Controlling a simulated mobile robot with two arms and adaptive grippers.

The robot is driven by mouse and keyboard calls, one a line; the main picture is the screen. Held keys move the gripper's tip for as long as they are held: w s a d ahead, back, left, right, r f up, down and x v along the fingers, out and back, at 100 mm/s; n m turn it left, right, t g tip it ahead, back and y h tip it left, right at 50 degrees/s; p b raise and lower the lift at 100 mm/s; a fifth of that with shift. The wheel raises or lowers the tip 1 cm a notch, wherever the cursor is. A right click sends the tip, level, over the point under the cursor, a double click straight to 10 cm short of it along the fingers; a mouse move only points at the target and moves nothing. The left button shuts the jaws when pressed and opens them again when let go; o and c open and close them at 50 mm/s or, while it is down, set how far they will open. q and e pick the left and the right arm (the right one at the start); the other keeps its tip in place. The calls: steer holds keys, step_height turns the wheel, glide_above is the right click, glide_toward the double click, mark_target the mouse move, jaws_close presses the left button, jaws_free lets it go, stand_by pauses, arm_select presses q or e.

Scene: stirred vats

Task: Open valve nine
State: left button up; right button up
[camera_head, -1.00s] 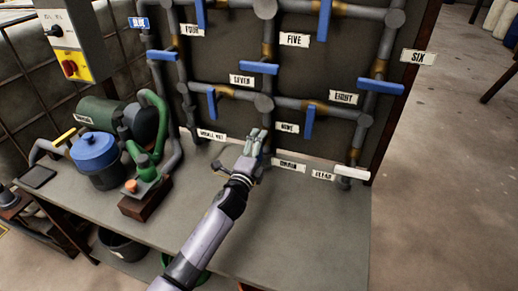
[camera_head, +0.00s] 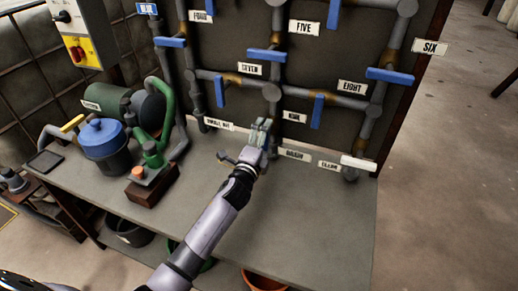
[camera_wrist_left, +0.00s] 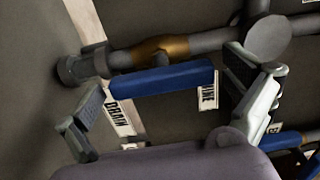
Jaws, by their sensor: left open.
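The label for valve nine (camera_head: 294,117) is on the lower pipe panel in the head view. In the left wrist view a blue lever (camera_wrist_left: 163,78) lies roughly along a pipe with a brass valve body (camera_wrist_left: 160,48). A partly covered label ending in "INE" (camera_wrist_left: 208,97) hangs beside it. My left gripper (camera_head: 259,134) is at the panel just below and left of the nine label; in the head view it hides the lever. In the wrist view my left gripper (camera_wrist_left: 168,112) is open and empty, its fingers spread toward either end of the lever. Contact cannot be told. My right gripper is not in view.
Other blue levers are nearby, at valve seven (camera_head: 262,55), valve eight (camera_head: 317,111) and valve six (camera_head: 389,75). A blue-lidded pot (camera_head: 103,139) and green pump (camera_head: 152,160) stand left. The bench front (camera_head: 300,220) is clear.

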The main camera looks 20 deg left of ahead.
arm_select(q)
steer(key=s, duration=1.1)
steer(key=shift+s+a, duration=0.2)
steer(key=shift+s, duration=0.1)
